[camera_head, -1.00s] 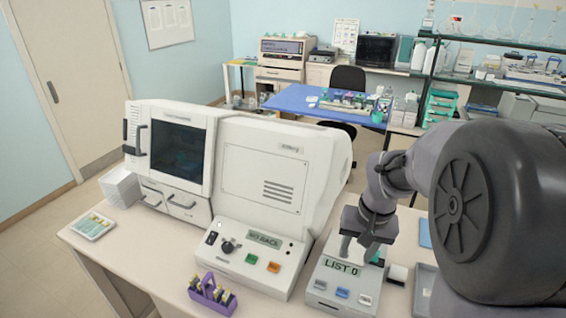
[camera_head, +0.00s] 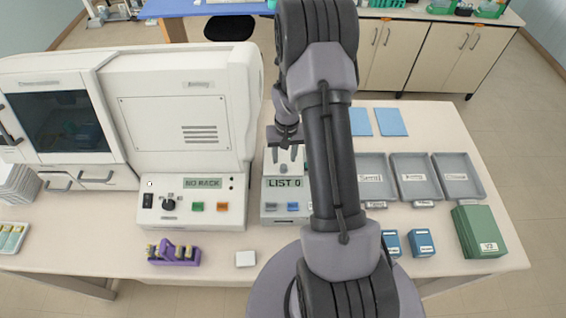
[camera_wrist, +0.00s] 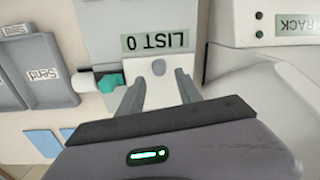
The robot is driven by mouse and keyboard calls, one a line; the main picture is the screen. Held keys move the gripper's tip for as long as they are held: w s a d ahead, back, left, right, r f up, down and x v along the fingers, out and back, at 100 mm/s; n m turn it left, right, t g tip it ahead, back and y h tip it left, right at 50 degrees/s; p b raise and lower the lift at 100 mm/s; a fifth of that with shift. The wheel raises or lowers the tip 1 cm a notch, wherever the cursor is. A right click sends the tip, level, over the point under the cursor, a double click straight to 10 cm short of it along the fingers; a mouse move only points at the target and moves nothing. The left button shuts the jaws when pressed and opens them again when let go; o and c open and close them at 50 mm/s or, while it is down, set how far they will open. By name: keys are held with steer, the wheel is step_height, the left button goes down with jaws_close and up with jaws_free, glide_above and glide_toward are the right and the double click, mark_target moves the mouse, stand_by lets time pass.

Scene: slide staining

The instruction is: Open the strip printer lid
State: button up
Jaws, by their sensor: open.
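The strip printer (camera_head: 270,207) is a pale box with a "LIST 0" display, on the table right of the big white machine. It also shows upside down in the wrist view (camera_wrist: 107,22). A white lid panel (camera_wrist: 160,95) with a small round grey knob (camera_wrist: 158,67) lies behind the display; it looks shut. My gripper (camera_head: 285,164) is over this part of the printer, open and empty. In the wrist view my gripper (camera_wrist: 158,82) has one finger on each side of the white panel, near the knob. Whether the fingers touch it is unclear.
The big white machine (camera_head: 185,110) with a "NO RACK" panel stands close on the left. A teal part (camera_wrist: 109,82) sits beside the printer. Grey trays (camera_head: 415,178) lie to the right.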

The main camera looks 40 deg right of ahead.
mark_target(284, 166)
step_height(284, 166, down, 4)
steer(key=shift+f, duration=0.25)
steer(key=shift+s+r, duration=0.1)
steer(key=shift+c, duration=0.2)
jaws_close()
stand_by(1.1)
